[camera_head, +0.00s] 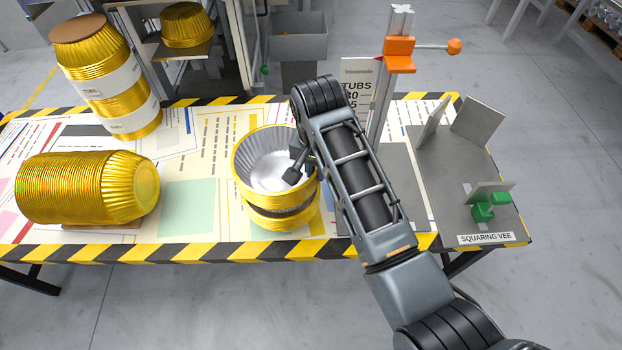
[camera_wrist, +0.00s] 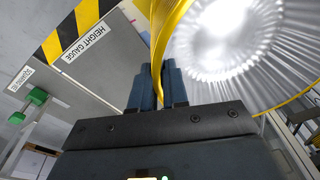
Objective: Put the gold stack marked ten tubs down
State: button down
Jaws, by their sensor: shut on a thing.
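In the wrist view my gripper's fingers (camera_wrist: 160,88) are closed on the gold wall of the stack (camera_wrist: 166,30), one finger inside and one outside. The silver inside fills the upper right there. I cannot tell whether the stack's base touches the table.
A long gold stack (camera_head: 85,188) lies on its side at left. A tall labelled stack (camera_head: 105,80) stands behind it. More gold tubs (camera_head: 187,25) sit on a shelf. The height gauge post (camera_head: 385,105) and squaring vee (camera_head: 450,190) are at right. A pale green patch (camera_head: 188,208) is bare.

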aim_at(316, 180)
jog(key=shift+f, duration=2.7)
jog(key=c, duration=1.1)
grip_release()
jog(key=shift+r, duration=0.1)
jog(key=shift+r, duration=0.55)
jog(key=r, duration=0.3)
jog(key=s+r, duration=0.1)
jog(key=r, duration=0.7)
jog(key=shift+s+a+r, duration=0.1)
jog(key=shift+s+r, duration=0.15)
